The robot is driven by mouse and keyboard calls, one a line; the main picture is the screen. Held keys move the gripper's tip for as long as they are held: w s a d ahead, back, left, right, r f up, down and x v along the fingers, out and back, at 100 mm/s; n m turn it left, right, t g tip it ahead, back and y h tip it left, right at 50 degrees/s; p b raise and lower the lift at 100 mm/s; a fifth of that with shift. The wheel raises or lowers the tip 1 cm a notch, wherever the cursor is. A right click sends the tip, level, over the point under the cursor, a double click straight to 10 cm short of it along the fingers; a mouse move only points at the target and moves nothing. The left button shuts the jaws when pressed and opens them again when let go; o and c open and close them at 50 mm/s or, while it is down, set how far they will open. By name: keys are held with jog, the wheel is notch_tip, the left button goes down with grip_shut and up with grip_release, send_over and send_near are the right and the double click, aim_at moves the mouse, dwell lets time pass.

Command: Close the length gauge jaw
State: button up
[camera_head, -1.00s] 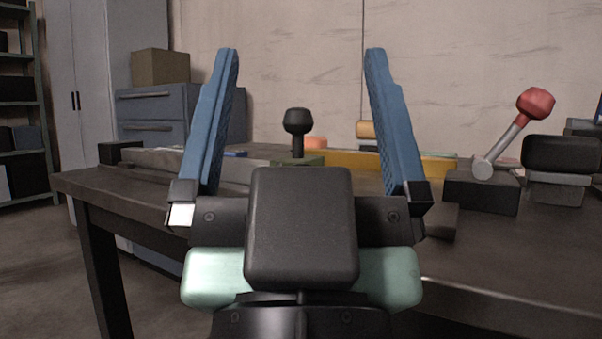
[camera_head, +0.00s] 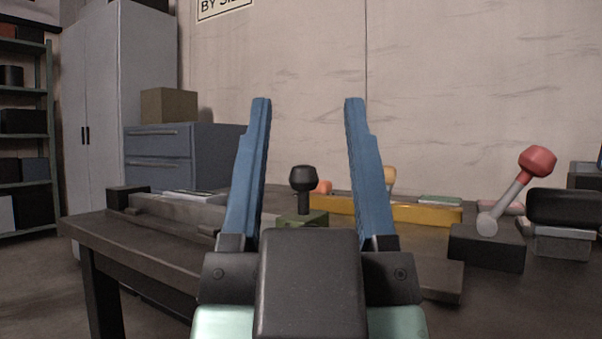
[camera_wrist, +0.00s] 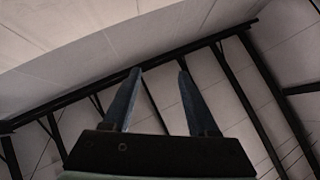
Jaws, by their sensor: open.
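What looks like the length gauge is a long grey rail (camera_head: 185,211) on the bench, with a dark block (camera_head: 127,197) at its left end. A green block (camera_head: 300,219) with an upright black knob (camera_head: 303,179) stands near the rail's right end and looks like the sliding jaw; there is a gap between the blocks. My gripper (camera_head: 308,101) is open and empty, its blue fingers pointing up in front of the bench. The knob shows between the fingers, behind them. My gripper hides part of the rail. The wrist view shows the fingers (camera_wrist: 159,72) against the ceiling only.
A red-knobbed lever (camera_head: 508,200) on a dark base and a black padded block (camera_head: 564,208) stand at the right. A yellow bar (camera_head: 427,214) lies behind. The dark bench (camera_head: 90,228) has its front edge close to my gripper. Blue drawers (camera_head: 160,160) stand behind.

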notch_tip(320, 180, up, 12)
jog(key=p, duration=1)
jog(key=shift+w+r+p, duration=0.15)
jog(key=shift+p, duration=0.2)
grip_shut()
notch_tip(320, 180, up, 4)
jog(key=w+h+p, duration=0.1)
jog(key=p, duration=0.4)
jog(key=n+g+y+p, duration=0.2)
jog(key=n+g+p, duration=0.5)
jog(key=n+p, duration=1.5)
send_over(279, 218)
jog(key=s+d+p, duration=0.2)
jog(key=s+p, duration=0.2)
jog(key=p, duration=0.3)
notch_tip(279, 218, down, 12)
jog(key=m, duration=0.7)
jog(key=s+a+f+n+g+y+p, duration=0.3)
jog(key=s+a+f+n+p, duration=0.15)
jog(key=f, duration=0.45)
jog(key=shift+n, duration=0.45)
jog(key=x, duration=0.9)
jog(key=shift+w+d, duration=0.25)
jog(key=shift+s+d+p, duration=0.2)
jog(key=shift+d+p, duration=0.05)
jog(key=shift+d, duration=0.8)
jog(key=shift+s+d+p, duration=0.25)
jog(key=shift+d, duration=0.75)
